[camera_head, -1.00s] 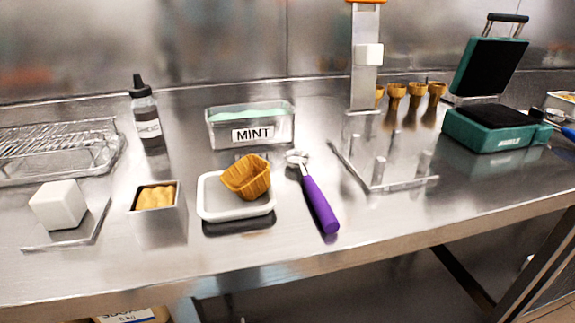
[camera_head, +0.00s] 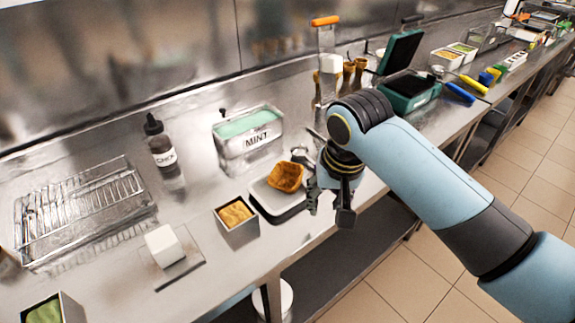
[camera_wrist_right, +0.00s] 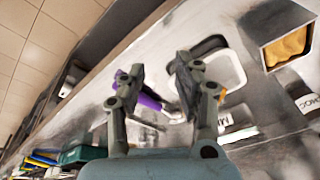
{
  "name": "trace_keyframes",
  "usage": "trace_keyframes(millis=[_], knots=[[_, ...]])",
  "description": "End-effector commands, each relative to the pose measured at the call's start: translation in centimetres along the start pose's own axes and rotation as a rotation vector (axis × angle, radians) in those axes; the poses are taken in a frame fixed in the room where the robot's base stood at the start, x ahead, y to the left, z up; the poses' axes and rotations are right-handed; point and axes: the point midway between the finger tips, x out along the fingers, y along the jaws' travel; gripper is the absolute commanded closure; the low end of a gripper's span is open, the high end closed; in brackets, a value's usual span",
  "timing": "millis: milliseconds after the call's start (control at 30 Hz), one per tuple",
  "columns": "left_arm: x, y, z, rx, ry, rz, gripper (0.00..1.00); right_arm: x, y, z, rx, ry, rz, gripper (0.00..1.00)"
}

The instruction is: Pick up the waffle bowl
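The waffle bowl (camera_head: 285,177) is a brown, squarish waffle cup sitting tilted on a small white tray (camera_head: 262,197) near the front edge of the counter. My right gripper (camera_head: 329,208) points down just to the right of the bowl and tray, apart from the bowl. Its two fingers are spread with nothing between them. In the right wrist view the open fingers (camera_wrist_right: 158,72) are beside the white tray (camera_wrist_right: 238,70); I cannot make out the bowl there. My left gripper is not in view.
A mint tub (camera_head: 247,135) stands behind the tray, and a metal tin with tan contents (camera_head: 236,214) stands to its left. A purple-handled scoop (camera_wrist_right: 152,103) lies close to my right fingers. A dark bottle (camera_head: 161,146) and wire rack (camera_head: 80,208) are farther left.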

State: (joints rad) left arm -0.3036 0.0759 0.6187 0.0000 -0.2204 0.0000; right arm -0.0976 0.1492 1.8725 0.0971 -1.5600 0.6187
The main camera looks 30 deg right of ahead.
Motion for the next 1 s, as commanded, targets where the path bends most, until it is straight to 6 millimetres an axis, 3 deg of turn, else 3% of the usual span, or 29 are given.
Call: trace_keyframes(millis=[33,100,200,333,1000], knots=[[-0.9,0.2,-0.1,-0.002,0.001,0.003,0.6,-1.9,-1.0,-2.1,0.073,-0.001,-0.004,0.67],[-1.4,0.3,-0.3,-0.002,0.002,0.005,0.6,-3.4,-2.1,-4.2,0.18,-0.013,-0.003,0.67],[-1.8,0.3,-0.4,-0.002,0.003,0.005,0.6,-4.9,-3.4,-6.7,0.318,-0.033,0.0,0.67],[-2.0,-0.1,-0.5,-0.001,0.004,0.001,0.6,-5.6,-4.2,-8.5,0.433,-0.052,0.008,0.67],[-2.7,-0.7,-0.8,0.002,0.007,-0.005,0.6,3.1,-4.4,-8.3,0.461,-0.057,0.01,0.67]])
